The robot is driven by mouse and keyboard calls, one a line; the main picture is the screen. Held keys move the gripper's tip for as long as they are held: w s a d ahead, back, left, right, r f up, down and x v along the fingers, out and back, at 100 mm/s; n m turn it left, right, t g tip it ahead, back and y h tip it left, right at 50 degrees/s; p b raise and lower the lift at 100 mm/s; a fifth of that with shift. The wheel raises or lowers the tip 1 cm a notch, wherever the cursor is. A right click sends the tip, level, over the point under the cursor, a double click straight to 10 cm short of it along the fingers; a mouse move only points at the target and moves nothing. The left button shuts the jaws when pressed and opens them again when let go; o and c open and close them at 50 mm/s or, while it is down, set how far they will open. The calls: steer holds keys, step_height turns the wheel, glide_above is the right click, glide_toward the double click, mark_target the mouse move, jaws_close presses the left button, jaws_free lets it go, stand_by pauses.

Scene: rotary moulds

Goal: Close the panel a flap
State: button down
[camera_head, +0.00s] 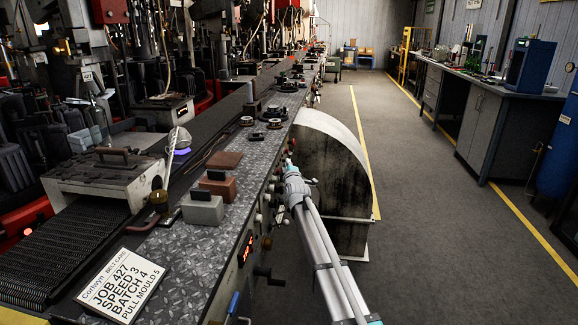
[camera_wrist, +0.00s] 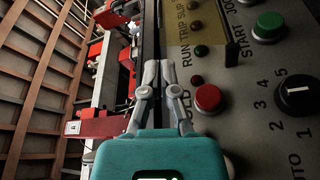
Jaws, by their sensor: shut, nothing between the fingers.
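The control panel (camera_wrist: 245,90) fills the right half of the wrist view, with lettering such as RUN, TRIP and SLIP. An amber see-through piece (camera_wrist: 212,42) with a dark edge, which looks like the flap, lies across the panel's upper part; how far open it stands I cannot tell. My gripper (camera_wrist: 159,72) is shut and empty, its fingertips left of the lettering, close to the panel's edge. Whether it touches the panel is unclear. In the head view my gripper (camera_head: 289,165) is beside the bench's right side, and the flap cannot be made out there.
The panel carries a red button (camera_wrist: 208,98), a green button (camera_wrist: 270,25) and a black selector knob (camera_wrist: 296,90). In the head view, a rounded dirty guard (camera_head: 325,165) stands right of the gripper. A job card (camera_head: 122,285) and blocks (camera_head: 203,208) sit on the bench. The right floor is clear.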

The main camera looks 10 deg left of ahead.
steer(key=f+x, duration=0.1)
steer(key=x, duration=0.6)
steer(key=shift+w+r+p, duration=0.3)
steer(key=shift+r+p, duration=0.05)
steer(key=shift+r, duration=0.15)
steer(key=shift+a, duration=0.1)
steer(key=shift+a, duration=0.25)
